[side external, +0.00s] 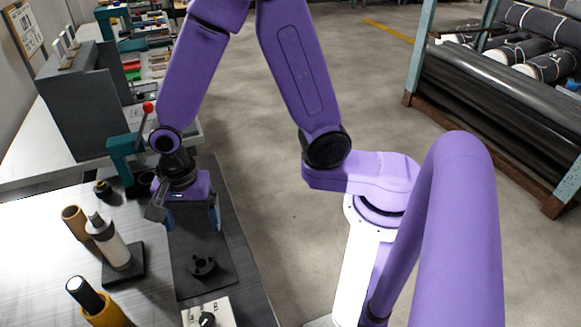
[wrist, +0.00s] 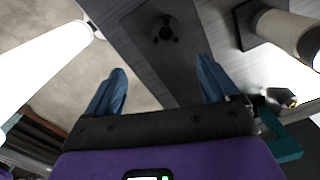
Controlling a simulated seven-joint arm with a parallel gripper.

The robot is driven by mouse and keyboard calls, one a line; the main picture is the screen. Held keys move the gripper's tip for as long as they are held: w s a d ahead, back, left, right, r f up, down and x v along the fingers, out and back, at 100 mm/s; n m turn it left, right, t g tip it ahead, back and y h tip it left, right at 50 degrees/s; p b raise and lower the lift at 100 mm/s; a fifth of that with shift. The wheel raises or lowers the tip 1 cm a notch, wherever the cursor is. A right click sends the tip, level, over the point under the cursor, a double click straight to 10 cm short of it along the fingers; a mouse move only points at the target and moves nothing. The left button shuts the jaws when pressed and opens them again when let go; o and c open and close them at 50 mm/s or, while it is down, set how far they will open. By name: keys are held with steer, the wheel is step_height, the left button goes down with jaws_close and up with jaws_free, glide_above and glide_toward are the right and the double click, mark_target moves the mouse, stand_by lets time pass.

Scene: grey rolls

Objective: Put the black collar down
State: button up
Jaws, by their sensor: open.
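The black collar (side external: 203,266), a round flanged piece with a raised ring, lies on the dark mat (side external: 190,288) on the bench. It also shows in the wrist view (wrist: 163,32), beyond my fingertips and roughly centred between them. My gripper (side external: 192,226) is above the mat, behind the collar in the side view and apart from it. In the wrist view my gripper (wrist: 160,78) has its two blue fingers spread wide, with nothing between them.
A pale roll (side external: 108,243) stands on a black base left of the mat. A brown tube (side external: 75,222) and a black-topped yellow piece (side external: 88,298) stand farther left. A white block with a black knob (side external: 207,319) is at the front. A teal press (side external: 122,160) stands behind.

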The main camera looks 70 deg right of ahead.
steer(key=s+d+r+n, duration=0.4)
steer(key=s+d+n, duration=0.2)
steer(key=n, duration=0.6)
steer(key=s+d+r+n, duration=0.5)
steer(key=s+d+n, duration=0.1)
steer(key=s+n, duration=0.5)
steer(key=n, duration=0.2)
steer(key=shift+s+d+r+n, duration=0.25)
steer(key=shift+s+d+n, duration=0.05)
steer(key=shift+d, duration=0.1)
